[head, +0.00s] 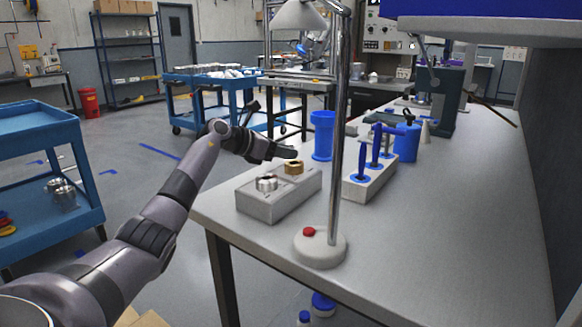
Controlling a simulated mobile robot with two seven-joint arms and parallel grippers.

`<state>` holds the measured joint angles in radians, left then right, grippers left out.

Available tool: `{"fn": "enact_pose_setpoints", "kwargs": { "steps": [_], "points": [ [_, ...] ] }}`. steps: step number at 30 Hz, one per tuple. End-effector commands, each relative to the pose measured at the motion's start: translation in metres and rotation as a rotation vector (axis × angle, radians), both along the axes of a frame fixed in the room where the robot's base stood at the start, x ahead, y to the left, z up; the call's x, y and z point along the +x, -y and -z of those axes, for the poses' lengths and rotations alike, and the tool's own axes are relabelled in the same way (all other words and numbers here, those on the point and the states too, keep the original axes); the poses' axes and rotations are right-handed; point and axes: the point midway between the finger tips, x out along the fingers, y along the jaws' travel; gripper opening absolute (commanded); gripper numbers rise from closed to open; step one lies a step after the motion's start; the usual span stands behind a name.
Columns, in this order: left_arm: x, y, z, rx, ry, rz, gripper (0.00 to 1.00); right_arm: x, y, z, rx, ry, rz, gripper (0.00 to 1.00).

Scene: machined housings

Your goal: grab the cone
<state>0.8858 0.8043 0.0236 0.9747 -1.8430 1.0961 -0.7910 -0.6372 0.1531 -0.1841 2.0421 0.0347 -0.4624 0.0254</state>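A small pale cone (424,132) stands upright on the grey workbench (440,220), toward the back right, just behind a blue bottle (407,142). My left gripper (272,131) is over the bench's left edge, well to the left of the cone and apart from it. Its two dark fingers look spread apart, with nothing seen between them. My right gripper is not in view.
A lamp with a chrome post (340,150) stands at the bench's front. A grey block with metal rings (278,197), a holder with blue-handled tools (370,182) and a blue cup (323,136) lie between gripper and cone. The bench's right side is clear.

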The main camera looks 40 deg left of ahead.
Motion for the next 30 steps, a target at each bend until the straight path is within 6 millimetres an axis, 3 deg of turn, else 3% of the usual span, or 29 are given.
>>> {"fn": "enact_pose_setpoints", "kwargs": {
  "steps": [4,5,7,20,26,30],
  "points": [
    [0.0,0.0,0.0,0.0,0.0,0.0,0.29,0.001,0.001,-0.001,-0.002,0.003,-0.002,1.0],
    [0.0,0.0,0.0,0.0,0.0,0.0,0.23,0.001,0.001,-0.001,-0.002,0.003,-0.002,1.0],
    [0.0,0.0,0.0,0.0,0.0,0.0,0.0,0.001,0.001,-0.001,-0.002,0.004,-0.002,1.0],
    [0.0,-0.001,-0.005,0.0,0.002,-0.001,0.0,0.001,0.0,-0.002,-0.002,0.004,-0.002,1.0],
    [-0.001,-0.001,-0.027,0.002,0.004,-0.001,0.0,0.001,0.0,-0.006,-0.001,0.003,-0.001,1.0],
    [0.0,-0.001,-0.054,0.002,0.006,-0.002,0.0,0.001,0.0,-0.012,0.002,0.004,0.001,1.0]
  ]
}}
